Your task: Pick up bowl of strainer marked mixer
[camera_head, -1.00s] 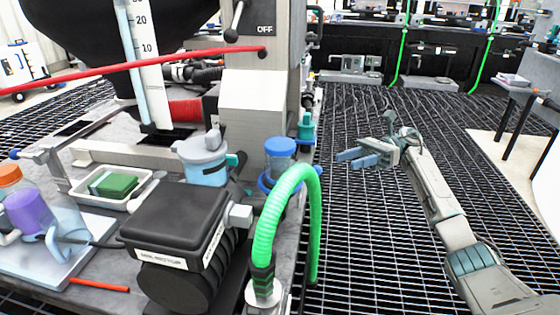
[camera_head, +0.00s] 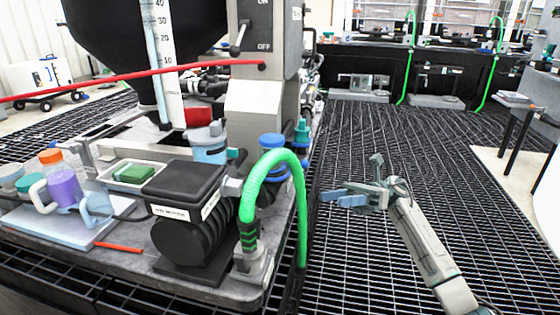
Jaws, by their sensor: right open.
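No label reading "mixer" is legible, so I cannot tell which thing is the marked strainer. My left gripper is not in view.
The black motor block (camera_head: 184,187) and arched green hose (camera_head: 273,158) occupy the bench's front right. A red pipe (camera_head: 130,79) crosses above. Bottles, including a purple-bodied one (camera_head: 65,188), and a white tray (camera_head: 106,176) stand left.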

